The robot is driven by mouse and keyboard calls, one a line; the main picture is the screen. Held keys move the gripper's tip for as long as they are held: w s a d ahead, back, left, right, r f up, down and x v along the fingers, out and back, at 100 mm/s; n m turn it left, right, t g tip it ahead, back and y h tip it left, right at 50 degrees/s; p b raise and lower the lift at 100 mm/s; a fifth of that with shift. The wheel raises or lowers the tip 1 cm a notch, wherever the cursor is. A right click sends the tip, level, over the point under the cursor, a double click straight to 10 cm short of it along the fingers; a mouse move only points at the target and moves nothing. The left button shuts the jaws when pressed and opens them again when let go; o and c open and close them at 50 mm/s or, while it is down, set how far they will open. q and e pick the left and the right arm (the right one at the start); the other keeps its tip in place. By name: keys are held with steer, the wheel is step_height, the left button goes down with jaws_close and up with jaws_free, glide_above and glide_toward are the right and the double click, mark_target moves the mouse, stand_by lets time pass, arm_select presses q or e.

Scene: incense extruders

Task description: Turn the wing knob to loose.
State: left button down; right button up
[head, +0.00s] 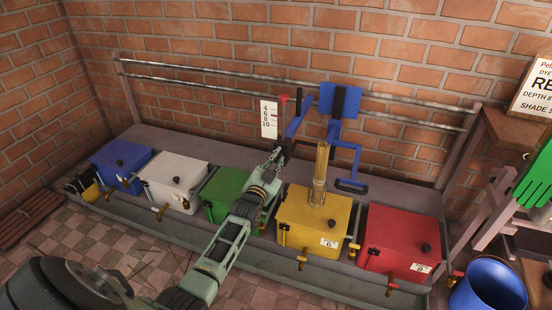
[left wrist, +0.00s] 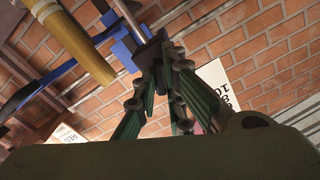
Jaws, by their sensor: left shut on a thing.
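My left gripper (head: 276,156) reaches up to the blue frame (head: 297,112) above the vats. It is shut on a small dark part at the lower end of that frame, beside the rod with the red top (head: 284,98). This fits the wing knob, but its wings and angle are mostly hidden by the fingers. In the left wrist view the fingers (left wrist: 168,62) close around a dark block (left wrist: 152,54) on a metal rod. My right gripper is not in view.
A white scale card (head: 269,119) hangs left of the gripper. A wooden roll (head: 321,168) stands over the yellow vat (head: 295,235). Blue, white, green and red vats (head: 385,243) line the trough. Metal rails (head: 210,87) run along the brick wall. A blue bucket (head: 488,285) stands at right.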

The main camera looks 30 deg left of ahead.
arm_select(q)
steer(key=n, duration=0.2)
steer(key=shift+n, duration=0.3)
steer(key=shift+n+p, duration=0.45)
steer(key=shift+n, duration=0.75)
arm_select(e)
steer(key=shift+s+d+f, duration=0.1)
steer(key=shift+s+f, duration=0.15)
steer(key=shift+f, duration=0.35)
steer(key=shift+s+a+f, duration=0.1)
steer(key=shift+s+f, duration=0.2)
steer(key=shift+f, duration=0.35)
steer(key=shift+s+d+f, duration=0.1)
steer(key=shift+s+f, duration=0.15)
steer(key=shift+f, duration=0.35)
arm_select(q)
steer(key=shift+f, duration=0.1)
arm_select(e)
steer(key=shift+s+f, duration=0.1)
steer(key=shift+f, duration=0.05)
arm_select(q)
steer(key=c, duration=1.8)
jaws_free()
steer(key=shift+c, duration=0.2)
steer(key=v, duration=1.2)
